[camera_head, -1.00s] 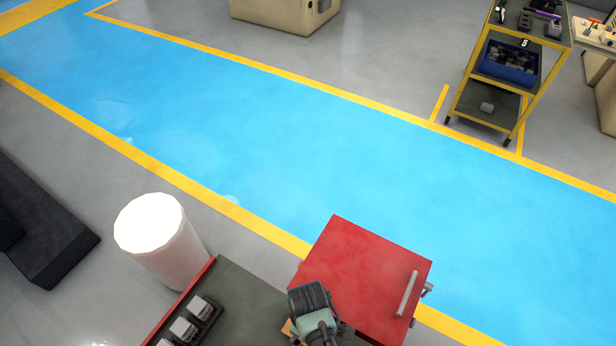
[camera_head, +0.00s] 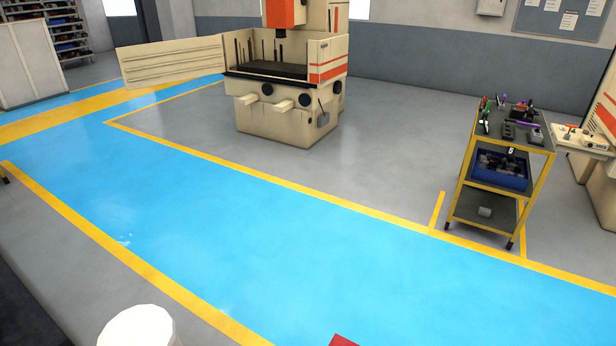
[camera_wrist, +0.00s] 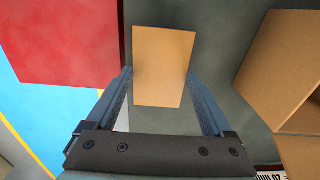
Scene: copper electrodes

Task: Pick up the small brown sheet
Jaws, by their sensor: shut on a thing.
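The small brown sheet (camera_wrist: 165,48) is a flat tan rectangle in the middle of the wrist view. My gripper (camera_wrist: 158,78) has one finger at each side edge of it and is shut on it. The sheet reaches forward past the fingertips, over a dark grey-green surface (camera_wrist: 215,60). Its height above that surface is hard to tell. In the head view neither the sheet nor my gripper shows.
In the wrist view, a red surface (camera_wrist: 65,40) lies at left and a larger tan box (camera_wrist: 285,65) at right. In the head view, a white cylinder (camera_head: 138,328) stands at bottom left, a yellow cart (camera_head: 500,180) at right, and a machine (camera_head: 285,85) at the back. The blue floor lane is clear.

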